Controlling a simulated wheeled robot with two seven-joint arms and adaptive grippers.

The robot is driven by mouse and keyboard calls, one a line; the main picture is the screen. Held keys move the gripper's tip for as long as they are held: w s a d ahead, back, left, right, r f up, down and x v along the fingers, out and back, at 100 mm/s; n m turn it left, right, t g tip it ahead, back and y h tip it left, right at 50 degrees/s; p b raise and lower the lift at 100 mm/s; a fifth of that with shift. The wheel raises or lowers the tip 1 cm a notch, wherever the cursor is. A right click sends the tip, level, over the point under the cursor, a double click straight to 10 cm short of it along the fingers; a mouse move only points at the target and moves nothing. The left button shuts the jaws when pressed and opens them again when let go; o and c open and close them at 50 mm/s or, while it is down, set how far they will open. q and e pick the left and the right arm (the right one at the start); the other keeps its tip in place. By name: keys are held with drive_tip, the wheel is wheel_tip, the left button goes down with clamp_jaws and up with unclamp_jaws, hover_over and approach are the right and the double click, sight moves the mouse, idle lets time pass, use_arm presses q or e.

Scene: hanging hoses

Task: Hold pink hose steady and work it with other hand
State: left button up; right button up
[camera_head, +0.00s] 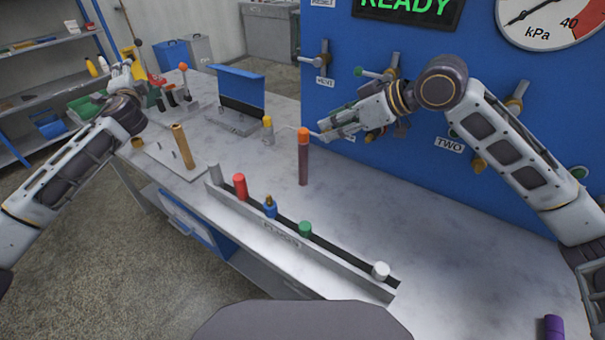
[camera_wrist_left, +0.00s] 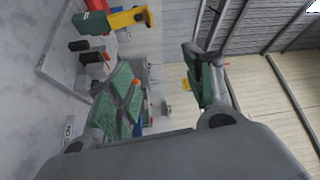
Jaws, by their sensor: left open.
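No clearly pink hose shows; the nearest in colour is a dull mauve-brown tube (camera_head: 303,168) with an orange top (camera_head: 303,135), upright over the table. My right gripper (camera_head: 308,132) reaches in from the right, its fingertips at the orange top. I cannot tell whether they grip it or only overlap it in the picture. My left gripper (camera_head: 124,72) is at the far left, away from the tube. It is open and empty, and its two spread fingers show in the left wrist view (camera_wrist_left: 163,88).
A grey rack (camera_head: 330,262) with coloured pegs lies along the table's front edge. A blue panel (camera_head: 330,35) with valves and a gauge stands behind. A plate with a tan post (camera_head: 182,146) and a blue-lidded box (camera_head: 236,92) stand left. The table's right side is mostly clear.

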use_arm(q)
drive_tip(key=s+d+f+m+h, duration=0.1)
drive_tip(key=s+d+f+m, duration=0.2)
drive_tip(key=d, duration=0.7)
drive_tip(key=s+d+f+m+h, duration=0.15)
drive_tip(key=d+m, duration=0.25)
drive_tip(key=d, duration=0.7)
drive_tip(key=s+d+f+m+h, duration=0.2)
drive_tip(key=s+d+m, duration=0.2)
drive_tip(key=d, duration=0.6)
drive_tip(key=s+d+m+g+h, duration=0.2)
drive_tip(key=s+d+m, duration=0.5)
drive_tip(key=s+d, duration=0.65)
drive_tip(key=m+h, duration=0.2)
drive_tip(key=m, duration=0.5)
approach(303, 154)
drive_tip(key=s, duration=0.2)
drive_tip(key=shift+d+r+y, duration=0.15)
drive_tip(key=shift+r+y, duration=0.1)
drive_tip(key=shift+r, duration=0.15)
drive_tip(key=shift+w, duration=0.15)
drive_tip(key=shift+f+x, duration=0.1)
drive_tip(key=shift+x, duration=3.3)
drive_tip(key=shift+f+x, duration=0.15)
drive_tip(key=shift+x, duration=3.2)
